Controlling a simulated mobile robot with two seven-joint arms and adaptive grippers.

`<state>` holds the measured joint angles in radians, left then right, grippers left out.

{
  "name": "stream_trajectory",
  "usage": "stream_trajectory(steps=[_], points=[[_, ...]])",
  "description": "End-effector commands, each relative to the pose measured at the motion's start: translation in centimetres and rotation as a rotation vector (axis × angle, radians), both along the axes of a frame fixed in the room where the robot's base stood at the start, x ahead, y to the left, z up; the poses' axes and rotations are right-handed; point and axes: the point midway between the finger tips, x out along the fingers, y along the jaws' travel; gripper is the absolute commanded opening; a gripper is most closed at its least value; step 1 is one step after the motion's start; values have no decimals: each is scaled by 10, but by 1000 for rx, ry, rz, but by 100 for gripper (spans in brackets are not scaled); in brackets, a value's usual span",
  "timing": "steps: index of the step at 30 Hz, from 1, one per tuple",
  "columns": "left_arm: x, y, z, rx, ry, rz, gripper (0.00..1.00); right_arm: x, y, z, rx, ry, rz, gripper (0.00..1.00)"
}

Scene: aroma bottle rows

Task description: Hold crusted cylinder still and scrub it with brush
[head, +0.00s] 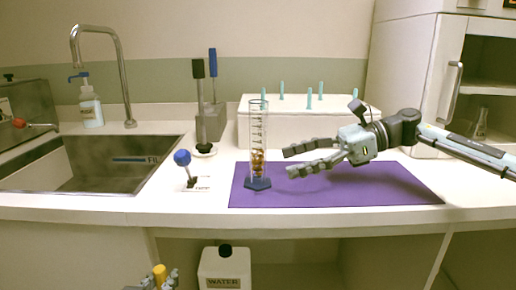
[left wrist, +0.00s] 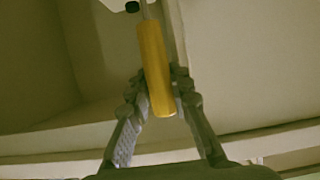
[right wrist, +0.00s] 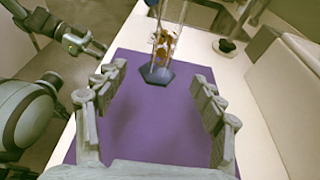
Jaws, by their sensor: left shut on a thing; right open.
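The crusted cylinder (head: 258,135) is a clear graduated cylinder with brown-orange crust in its lower half. It stands upright on a dark blue hexagonal base at the left of the purple mat (head: 340,190). My right gripper (head: 287,162) is open just right of the cylinder, fingers pointing at it. In the right wrist view, the cylinder (right wrist: 165,45) stands beyond the open fingertips, apart from them. My left gripper (head: 157,284) is low in front of the counter, shut on the brush's yellow handle (left wrist: 155,70). The brush's bristles are not clearly visible.
A sink (head: 95,165) with a faucet is at the left. A blue-topped item (head: 183,160) and a grey holder with upright tools (head: 211,120) stand left of the mat. A white pegged box (head: 310,125) is behind it. A water jug (head: 224,270) is below the counter.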

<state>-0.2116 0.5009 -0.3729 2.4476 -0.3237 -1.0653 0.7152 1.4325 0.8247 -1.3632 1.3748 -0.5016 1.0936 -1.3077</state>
Motion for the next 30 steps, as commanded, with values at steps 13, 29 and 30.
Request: stream_trajectory(steps=[13,29,30], points=[[0,0,-9,0,0,0,0,0,58,-19,1,-1,1,69],[0,0,-11,0,-1,0,0,1,67,-21,1,0,-2,64],[0,0,-11,0,-1,0,0,1,67,-21,1,0,-2,59]])
